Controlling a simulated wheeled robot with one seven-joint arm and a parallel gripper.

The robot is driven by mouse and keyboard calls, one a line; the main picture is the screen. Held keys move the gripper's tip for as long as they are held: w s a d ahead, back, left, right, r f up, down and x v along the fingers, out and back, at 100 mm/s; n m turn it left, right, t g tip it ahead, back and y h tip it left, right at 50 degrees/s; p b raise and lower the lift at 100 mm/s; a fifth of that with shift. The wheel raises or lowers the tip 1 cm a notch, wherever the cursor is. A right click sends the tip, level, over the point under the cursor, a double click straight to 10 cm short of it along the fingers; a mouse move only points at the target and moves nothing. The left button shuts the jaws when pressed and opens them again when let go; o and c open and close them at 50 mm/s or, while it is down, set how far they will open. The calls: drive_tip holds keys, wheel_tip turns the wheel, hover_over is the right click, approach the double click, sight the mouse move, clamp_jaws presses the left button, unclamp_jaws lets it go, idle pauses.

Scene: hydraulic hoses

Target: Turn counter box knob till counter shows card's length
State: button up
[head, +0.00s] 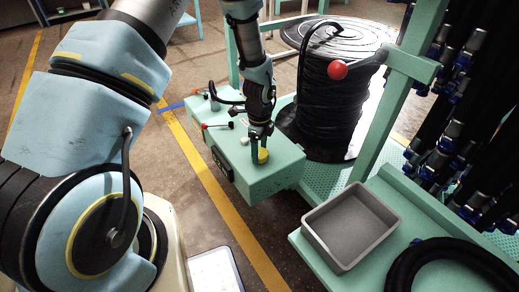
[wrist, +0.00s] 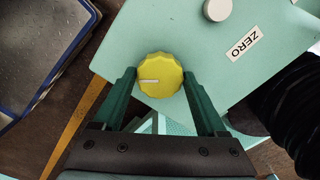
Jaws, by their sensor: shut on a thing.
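The counter box (head: 262,186) is pale green and stands left of the hose reel in the head view. Its yellow ribbed knob (wrist: 160,76) has a white pointer line, pointing left in the wrist view. My gripper (wrist: 160,80) is shut on the knob, one dark green finger at each side; it also shows in the head view (head: 260,150). A round white button (wrist: 217,10) sits beside a label (wrist: 244,44) reading ZERO. The dark counter display (head: 222,164) is on the box's side, its digits too small to read. A white card (head: 215,272) lies at the bottom, its text unreadable.
A grey tray (head: 350,226) and a coiled black hose (head: 450,268) lie on the bench at right. Hoses hang at far right.

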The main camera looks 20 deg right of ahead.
drive_tip(key=shift+s+d+n+p, duration=0.15)
drive_tip(key=shift+n+p, duration=0.4)
drive_tip(key=shift+n, duration=1.65)
idle(1.8)
drive_tip(key=shift+n+p, duration=0.45)
drive_tip(key=shift+n, duration=1.75)
idle(1.8)
